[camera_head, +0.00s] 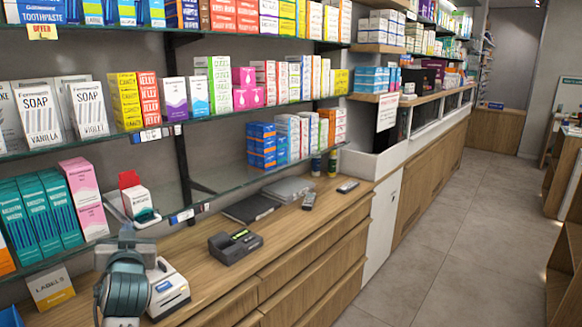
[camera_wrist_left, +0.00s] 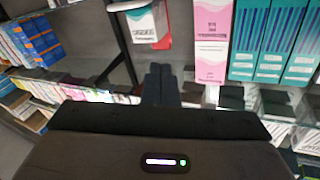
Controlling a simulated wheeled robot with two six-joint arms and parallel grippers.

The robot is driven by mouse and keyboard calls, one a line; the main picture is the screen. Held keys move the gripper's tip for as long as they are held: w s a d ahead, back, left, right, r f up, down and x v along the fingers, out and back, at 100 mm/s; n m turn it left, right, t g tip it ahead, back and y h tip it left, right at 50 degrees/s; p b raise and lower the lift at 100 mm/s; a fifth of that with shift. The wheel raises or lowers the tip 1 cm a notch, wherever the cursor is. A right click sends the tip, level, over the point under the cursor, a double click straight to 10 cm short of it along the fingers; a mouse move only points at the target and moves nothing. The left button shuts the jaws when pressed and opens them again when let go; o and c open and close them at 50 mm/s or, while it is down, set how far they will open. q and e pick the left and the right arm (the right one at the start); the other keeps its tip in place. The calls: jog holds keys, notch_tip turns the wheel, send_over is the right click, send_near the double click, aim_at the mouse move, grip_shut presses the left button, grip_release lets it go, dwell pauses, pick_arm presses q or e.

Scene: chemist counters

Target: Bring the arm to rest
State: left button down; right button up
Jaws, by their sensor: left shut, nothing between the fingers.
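My left gripper (camera_head: 126,234) is at the lower left of the head view, over the wooden counter (camera_head: 210,285), pointing toward the shelves. Its fingers are together with nothing between them. In the left wrist view the dark shut fingers (camera_wrist_left: 160,84) stand in the middle, in front of the shelf, touching no product that I can make out. The wrist picture appears upside down. My right gripper is not in view.
A white device (camera_head: 168,293) stands close right of my left gripper. A black card terminal (camera_head: 235,245) lies further along the counter. Teal boxes (camera_head: 40,220) and a pink box (camera_head: 84,198) stand on the glass shelf behind. The aisle floor (camera_head: 440,240) is clear.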

pick_arm(q)
jog(key=s+d+f+m+g+h, duration=0.1)
jog(key=s+d+f+g+h, duration=0.15)
jog(key=s+f, duration=0.8)
jog(key=s+d+f+m+g+h, duration=0.15)
jog(key=s+f+g, duration=0.4)
jog(key=f, duration=0.85)
jog(key=s+d+f+g+h, duration=0.25)
jog(key=s+f, duration=0.25)
jog(key=s, duration=0.7)
jog(key=s+d+f+g+h, duration=0.1)
jog(key=s+d+f+g, duration=0.3)
jog(key=s, duration=0.8)
jog(key=w+a+f, duration=0.1)
jog(key=a+f, duration=0.1)
jog(key=f, duration=1.2)
jog(key=w+a+f, duration=0.1)
jog(key=a+f, duration=0.1)
jog(key=f, duration=1.3)
jog(key=s+a+f, duration=0.1)
jog(key=s+f, duration=1.8)
jog(key=f, duration=0.2)
jog(key=shift+s+a+g, duration=0.2)
jog(key=shift+s+g, duration=0.15)
jog(key=shift+g, duration=0.1)
jog(key=shift+s, duration=0.1)
